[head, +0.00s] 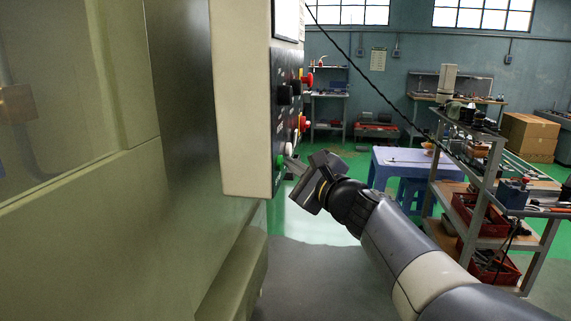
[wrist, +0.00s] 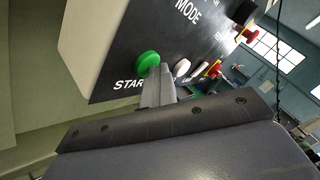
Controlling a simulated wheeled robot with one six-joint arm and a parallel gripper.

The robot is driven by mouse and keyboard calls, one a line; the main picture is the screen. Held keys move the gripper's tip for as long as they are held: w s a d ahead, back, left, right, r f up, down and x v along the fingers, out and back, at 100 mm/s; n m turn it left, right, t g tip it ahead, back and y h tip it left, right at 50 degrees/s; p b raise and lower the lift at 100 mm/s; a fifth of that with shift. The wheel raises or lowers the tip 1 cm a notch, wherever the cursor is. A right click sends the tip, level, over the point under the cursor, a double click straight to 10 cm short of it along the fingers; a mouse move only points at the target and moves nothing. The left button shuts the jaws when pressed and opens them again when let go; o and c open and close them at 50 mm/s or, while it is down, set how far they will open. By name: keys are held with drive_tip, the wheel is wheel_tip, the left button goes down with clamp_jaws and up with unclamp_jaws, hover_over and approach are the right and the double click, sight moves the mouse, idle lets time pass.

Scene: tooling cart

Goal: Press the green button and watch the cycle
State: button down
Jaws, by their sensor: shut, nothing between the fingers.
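The green button (wrist: 148,62) sits at the lower corner of the dark control panel (wrist: 120,78), above the word START in the wrist view. In the head view the green button (head: 280,161) shows on the panel's lower edge. My gripper (head: 290,162) is shut and empty, its fingers pointing at the panel. In the wrist view the fingertips (wrist: 158,72) overlap the button's lower right edge. I cannot tell whether they touch it.
A white button (wrist: 182,67), black knobs and red knobs (head: 306,79) are close by on the panel. The large beige machine (head: 100,200) fills the left. A tooling cart (head: 480,215) stands at right beside my arm, and a purple table (head: 400,160) is behind.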

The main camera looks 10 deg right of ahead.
idle(0.3)
drive_tip(key=shift+s+d, duration=0.3)
drive_tip(key=shift+d, duration=0.35)
drive_tip(key=shift+s+d, duration=0.25)
drive_tip(key=shift+d, duration=0.55)
drive_tip(key=shift+s+d, duration=0.3)
drive_tip(key=shift+d, duration=0.55)
drive_tip(key=shift+s+d, duration=0.25)
drive_tip(key=shift+d, duration=0.55)
idle(4.6)
